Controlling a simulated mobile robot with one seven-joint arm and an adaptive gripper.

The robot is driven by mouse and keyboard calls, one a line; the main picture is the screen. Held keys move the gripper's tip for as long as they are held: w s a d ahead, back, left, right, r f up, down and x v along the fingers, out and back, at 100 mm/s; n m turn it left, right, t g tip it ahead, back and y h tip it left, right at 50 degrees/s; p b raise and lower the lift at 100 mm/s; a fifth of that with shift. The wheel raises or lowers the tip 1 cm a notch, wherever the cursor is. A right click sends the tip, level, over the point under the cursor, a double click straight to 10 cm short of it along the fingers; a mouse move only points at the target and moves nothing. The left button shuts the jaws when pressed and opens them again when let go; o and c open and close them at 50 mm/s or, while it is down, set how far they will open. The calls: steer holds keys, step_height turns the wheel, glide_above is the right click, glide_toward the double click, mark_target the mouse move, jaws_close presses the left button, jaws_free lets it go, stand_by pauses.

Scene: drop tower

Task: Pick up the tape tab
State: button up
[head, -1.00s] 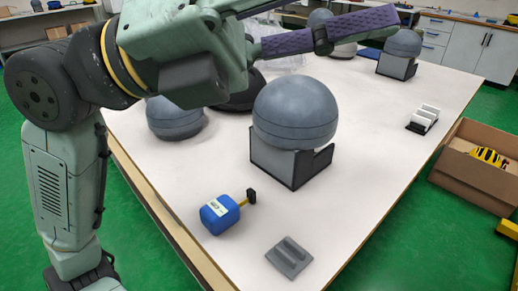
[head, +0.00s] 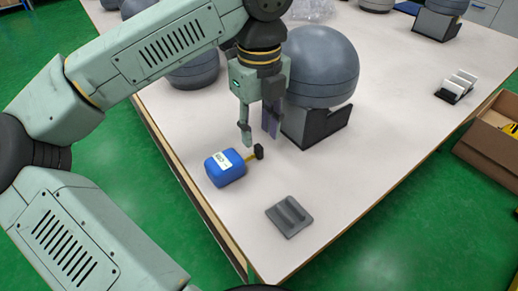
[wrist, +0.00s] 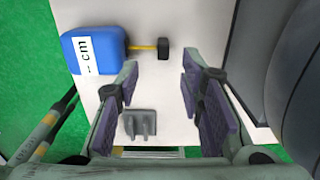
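The blue tape measure (head: 225,167) lies on the white table with a short yellow strip of tape sticking out. The black tape tab (head: 259,151) is at the end of that strip, and it also shows in the wrist view (wrist: 163,49), beyond my fingertips. My gripper (head: 258,133) points down above the tab, its fingers apart with nothing between them. In the wrist view, my gripper (wrist: 159,78) has its purple-padded fingers spread either side of the tab's line. The exact height gap to the tab is hard to tell.
A large grey ball (head: 321,66) rests on a dark stand (head: 316,122) close to the right of my gripper. A grey ridged block (head: 289,215) lies near the table's front corner. A white-slatted rack (head: 456,86) and a cardboard box (head: 487,148) are farther right.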

mark_target(261, 148)
steer(key=shift+d+f+p, duration=0.15)
steer(key=shift+f+p, duration=0.3)
steer(key=shift+f, duration=2.4)
jaws_close()
